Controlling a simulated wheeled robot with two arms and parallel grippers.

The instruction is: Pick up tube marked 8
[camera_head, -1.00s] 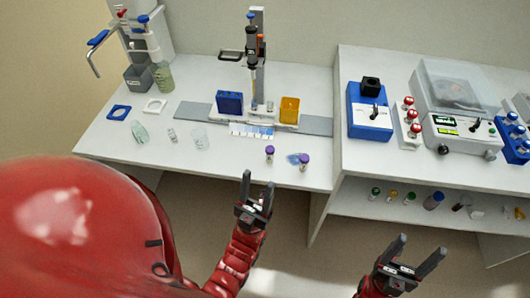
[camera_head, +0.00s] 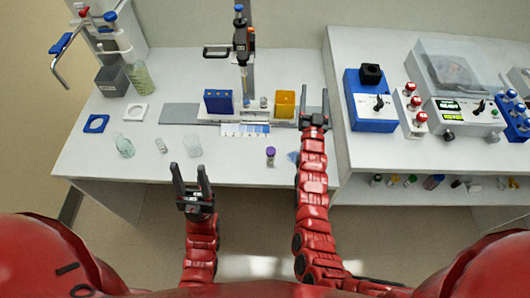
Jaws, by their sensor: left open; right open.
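A small tube with a purple cap (camera_head: 270,153) stands upright near the front of the left bench; no marking is readable, so I cannot tell which tube is 8. The other purple-capped tube, seen earlier to its right, is hidden behind my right arm. My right gripper (camera_head: 314,98) is open over the right part of the bench, near the yellow holder, beyond the visible purple-capped tube. My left gripper (camera_head: 188,172) is open and empty near the bench's front edge, left of that tube.
A blue rack (camera_head: 218,101) and a yellow holder (camera_head: 284,104) stand beside a pipette stand. Glass vessels (camera_head: 193,145) lie or stand at the left. A blue device (camera_head: 369,101) stands on the right bench. Several small vials (camera_head: 376,180) sit on the shelf below.

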